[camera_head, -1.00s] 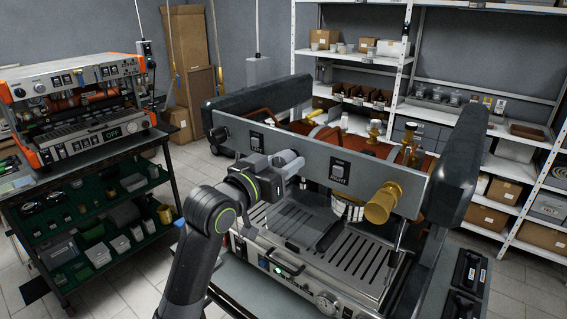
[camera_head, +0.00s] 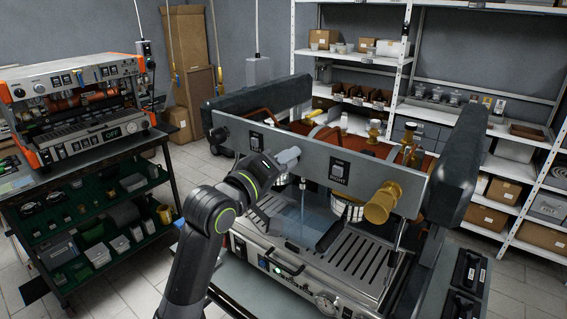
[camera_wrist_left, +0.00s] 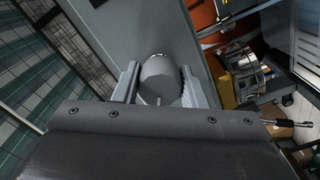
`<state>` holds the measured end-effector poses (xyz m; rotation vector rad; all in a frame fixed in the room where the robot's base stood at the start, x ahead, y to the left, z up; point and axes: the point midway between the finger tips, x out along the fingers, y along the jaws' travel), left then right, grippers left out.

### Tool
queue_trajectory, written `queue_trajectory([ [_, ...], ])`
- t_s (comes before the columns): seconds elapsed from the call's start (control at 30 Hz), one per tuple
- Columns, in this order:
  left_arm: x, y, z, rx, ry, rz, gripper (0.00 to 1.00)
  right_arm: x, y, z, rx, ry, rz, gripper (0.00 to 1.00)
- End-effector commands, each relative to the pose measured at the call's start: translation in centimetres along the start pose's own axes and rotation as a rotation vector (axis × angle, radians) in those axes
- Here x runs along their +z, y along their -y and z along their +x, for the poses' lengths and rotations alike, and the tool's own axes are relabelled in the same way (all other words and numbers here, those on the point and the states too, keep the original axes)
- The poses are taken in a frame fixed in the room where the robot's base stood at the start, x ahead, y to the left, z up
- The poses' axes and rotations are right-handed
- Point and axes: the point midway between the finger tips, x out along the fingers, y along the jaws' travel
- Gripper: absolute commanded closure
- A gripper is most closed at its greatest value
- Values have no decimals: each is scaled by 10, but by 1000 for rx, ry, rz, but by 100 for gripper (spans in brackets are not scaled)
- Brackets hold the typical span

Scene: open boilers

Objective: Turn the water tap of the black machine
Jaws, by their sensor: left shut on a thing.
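The black machine (camera_head: 345,255) stands in front of me, with a grey front panel (camera_head: 310,155) between dark side pieces. My left gripper (camera_head: 284,160) is at the left part of this panel. In the left wrist view its two jaws are shut around a round grey tap knob (camera_wrist_left: 160,80). The head view largely hides the knob behind the gripper. My right gripper is not in view.
A brass knob (camera_head: 382,204) sticks out of the panel's right part. An orange and steel machine (camera_head: 75,105) stands on a dark shelved cart at left. White shelves (camera_head: 400,85) with boxes line the back wall. Tiled floor lies between cart and machine.

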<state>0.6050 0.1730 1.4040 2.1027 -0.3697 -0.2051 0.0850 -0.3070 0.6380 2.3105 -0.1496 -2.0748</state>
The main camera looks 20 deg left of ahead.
Motion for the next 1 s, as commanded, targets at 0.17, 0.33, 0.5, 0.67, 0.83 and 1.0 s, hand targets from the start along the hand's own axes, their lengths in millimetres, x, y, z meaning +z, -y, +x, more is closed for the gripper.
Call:
queue_trajectory([
  [0.17,0,-1,0,1,1,-167,85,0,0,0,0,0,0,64],
  [0.33,0,-1,0,1,1,-312,85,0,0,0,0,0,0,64],
  [0.5,0,-1,0,1,1,-430,85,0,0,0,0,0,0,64],
  [0.67,0,-1,0,1,1,-510,85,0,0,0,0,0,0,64],
  [0.83,0,-1,0,1,1,-562,85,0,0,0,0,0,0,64],
  [1.0,0,-1,0,1,1,-584,85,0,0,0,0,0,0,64],
])
